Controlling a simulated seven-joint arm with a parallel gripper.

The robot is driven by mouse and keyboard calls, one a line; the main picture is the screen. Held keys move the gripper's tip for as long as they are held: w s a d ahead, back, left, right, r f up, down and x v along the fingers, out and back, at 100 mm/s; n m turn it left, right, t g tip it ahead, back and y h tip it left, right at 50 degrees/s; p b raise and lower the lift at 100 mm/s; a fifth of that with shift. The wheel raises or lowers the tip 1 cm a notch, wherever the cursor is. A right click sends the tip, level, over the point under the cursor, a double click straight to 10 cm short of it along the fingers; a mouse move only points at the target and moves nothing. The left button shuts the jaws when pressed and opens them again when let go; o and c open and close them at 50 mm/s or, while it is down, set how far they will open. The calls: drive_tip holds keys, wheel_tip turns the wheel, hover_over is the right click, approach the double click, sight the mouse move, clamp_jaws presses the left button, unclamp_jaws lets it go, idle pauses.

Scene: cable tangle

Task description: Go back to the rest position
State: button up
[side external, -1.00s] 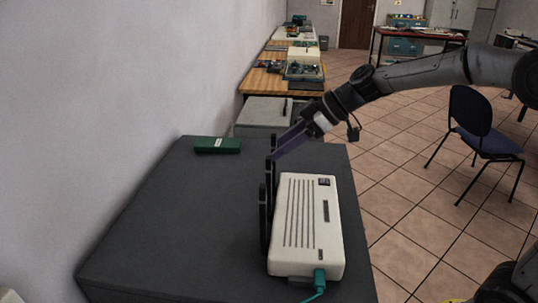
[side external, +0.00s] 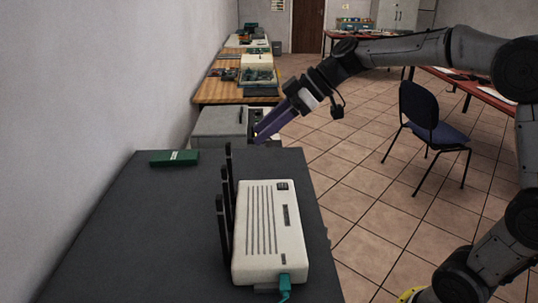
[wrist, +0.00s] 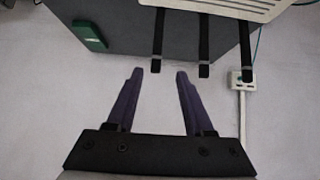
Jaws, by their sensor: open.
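My gripper (side external: 262,136) is open and empty, with purple fingers. It is in the air above the far right part of the dark table, apart from the router. In the wrist view my gripper (wrist: 156,72) shows a clear gap between its fingers. The white router (side external: 268,230) lies on the table with several black antennas (side external: 225,225) along its left side. A teal cable (side external: 285,286) is plugged into its near end. Part of the router (wrist: 225,8) and its antennas also show at the top of the wrist view.
A green box (side external: 174,157) lies at the table's far left, by the wall. A white power strip (wrist: 243,80) with cords shows in the wrist view. A blue chair (side external: 432,120) stands on the tiled floor to the right. The left part of the dark table (side external: 130,220) is bare.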

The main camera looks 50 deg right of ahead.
drive_tip(key=s+a+r+h, duration=0.2)
drive_tip(key=s+a, duration=0.1)
drive_tip(key=s, duration=1.2)
drive_tip(key=s+d+f+m+g+h, duration=0.1)
drive_tip(key=s+d+f+m+h, duration=0.3)
drive_tip(key=s+d+f+m, duration=0.3)
drive_tip(key=s+f+m, duration=0.2)
drive_tip(key=s+f, duration=0.1)
drive_tip(key=s, duration=0.2)
drive_tip(key=shift+f+h, duration=0.15)
drive_tip(key=shift+h, duration=0.25)
